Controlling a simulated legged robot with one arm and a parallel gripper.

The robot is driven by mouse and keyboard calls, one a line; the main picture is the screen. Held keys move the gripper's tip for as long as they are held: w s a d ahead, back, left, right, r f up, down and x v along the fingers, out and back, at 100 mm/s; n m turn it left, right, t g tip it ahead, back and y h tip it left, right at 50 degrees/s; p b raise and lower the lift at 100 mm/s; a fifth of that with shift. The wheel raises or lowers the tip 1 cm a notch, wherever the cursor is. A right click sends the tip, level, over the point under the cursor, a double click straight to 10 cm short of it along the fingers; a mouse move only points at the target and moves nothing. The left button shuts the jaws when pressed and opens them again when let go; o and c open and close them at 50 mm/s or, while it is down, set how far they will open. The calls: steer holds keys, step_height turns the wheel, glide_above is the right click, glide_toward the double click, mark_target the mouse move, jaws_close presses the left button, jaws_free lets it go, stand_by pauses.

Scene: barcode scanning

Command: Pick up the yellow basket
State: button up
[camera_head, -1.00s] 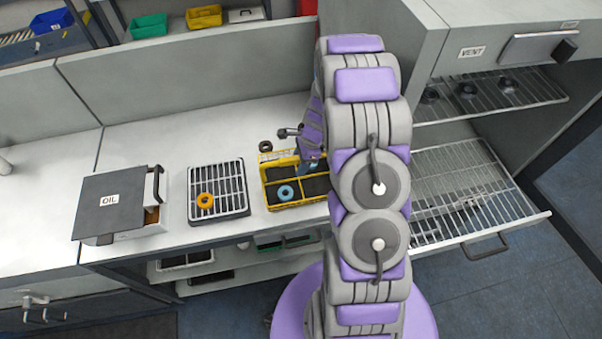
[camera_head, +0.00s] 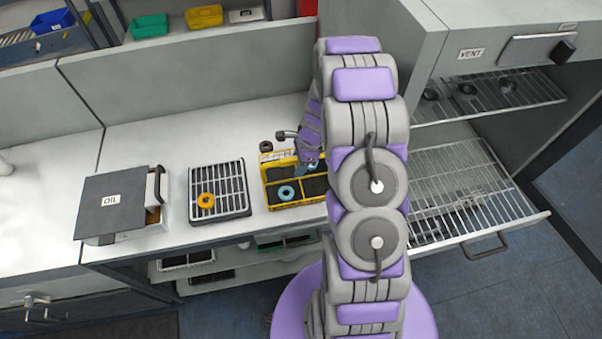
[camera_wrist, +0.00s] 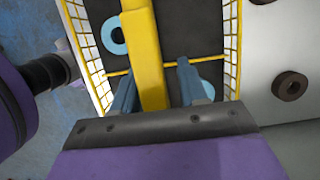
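The yellow basket (camera_head: 298,202) stands on the white counter, partly hidden behind my arm in the head view. It has dividers, a dark floor and wire sides. A blue ring (camera_head: 286,192) lies inside it. In the wrist view the basket's yellow handle bar (camera_wrist: 146,50) runs between the two blue fingers of my gripper (camera_wrist: 155,92). The fingers are apart, with a clear gap between the bar and the right finger. The left finger is close beside the bar; I cannot tell whether it touches. The blue ring also shows in the wrist view (camera_wrist: 114,34).
A black rack (camera_head: 219,203) with an orange ring stands left of the basket. An oil box (camera_head: 113,205) is farther left. A wire drawer (camera_head: 470,195) is pulled out at right, with a vent cabinet above.

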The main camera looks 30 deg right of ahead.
steer(key=shift+a+r, duration=0.1)
steer(key=shift+a, duration=0.55)
steer(key=c, duration=0.5)
steer(key=shift+d, duration=0.15)
steer(key=shift+c, duration=1.2)
steer(key=shift+d, duration=0.45)
jaws_close()
steer(key=shift+a, duration=0.2)
